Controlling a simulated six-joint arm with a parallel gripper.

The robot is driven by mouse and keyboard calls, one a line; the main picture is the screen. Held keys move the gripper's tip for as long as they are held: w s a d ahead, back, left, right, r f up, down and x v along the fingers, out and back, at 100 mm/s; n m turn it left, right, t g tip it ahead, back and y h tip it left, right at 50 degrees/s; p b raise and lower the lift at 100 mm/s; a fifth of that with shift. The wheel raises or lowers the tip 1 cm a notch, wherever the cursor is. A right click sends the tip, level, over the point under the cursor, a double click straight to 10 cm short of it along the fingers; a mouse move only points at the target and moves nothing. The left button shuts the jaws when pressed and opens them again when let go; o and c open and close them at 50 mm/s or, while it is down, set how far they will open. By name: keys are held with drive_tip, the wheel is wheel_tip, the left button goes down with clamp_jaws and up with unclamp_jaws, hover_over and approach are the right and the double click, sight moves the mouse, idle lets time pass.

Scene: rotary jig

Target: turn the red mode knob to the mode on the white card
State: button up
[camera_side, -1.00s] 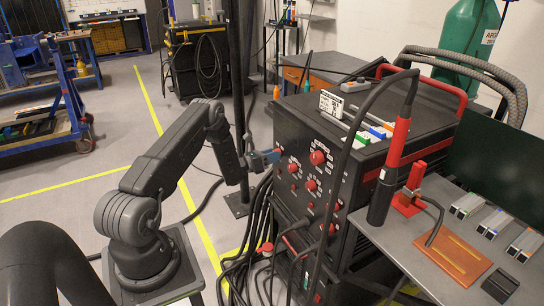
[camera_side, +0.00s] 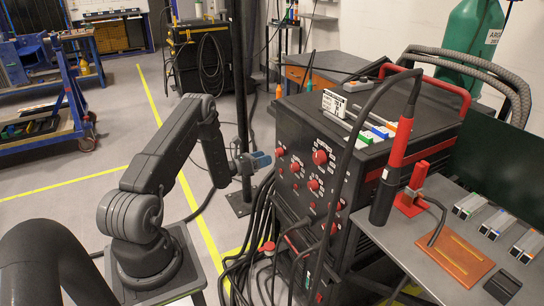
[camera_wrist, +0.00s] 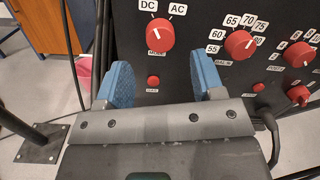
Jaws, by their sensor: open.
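The red mode knob (camera_wrist: 160,33) is in the wrist view, under the labels DC and AC on the black panel. Its white pointer mark is too small to read surely. In the side view the knob (camera_side: 280,152) is near the panel's left edge. My gripper (camera_wrist: 163,82) is open, its two blue fingers apart and empty, below the knob in the wrist view. In the side view my gripper (camera_side: 262,160) is just left of the panel, with a gap to the knob. The white card (camera_side: 334,103) stands on top of the machine; its text is too small to read.
Other red knobs (camera_wrist: 239,44) are to the right on the panel. A small red button (camera_wrist: 153,82) shows between my fingers. Black cables (camera_side: 262,215) hang below my gripper. A dark post (camera_side: 240,100) stands behind my arm. A torch (camera_side: 390,170) stands at the right.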

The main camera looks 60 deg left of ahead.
drive_tip(key=s, duration=0.9)
drive_tip(key=shift+f, duration=0.25)
drive_tip(key=shift+w+a, duration=0.1)
drive_tip(key=shift+w, duration=0.05)
drive_tip(key=w+d+r+m+g+h, duration=0.3)
drive_tip(key=w+d+r+m+h, duration=0.15)
drive_tip(key=d+r+m, duration=0.2)
drive_tip(key=w+d+r+m+g+h, duration=0.2)
drive_tip(key=w+d+r+m+h, duration=0.1)
drive_tip(key=d+r+m+h, duration=0.3)
drive_tip(key=s+d+r+m+g, duration=0.1)
drive_tip(key=d+r+m+g, duration=0.7)
drive_tip(key=d, duration=0.6)
drive_tip(key=s+d+r+m+y, duration=0.4)
drive_tip(key=s+d+m+y, duration=0.1)
drive_tip(key=s+m, duration=0.4)
drive_tip(key=s+d+r+m+y, duration=0.5)
drive_tip(key=s+d+m, duration=0.3)
drive_tip(key=s, duration=0.3)
drive_tip(key=shift+s+d+r+m+y, duration=0.2)
drive_tip(key=shift+s+m+y, duration=0.15)
drive_tip(key=shift+m+y, duration=0.35)
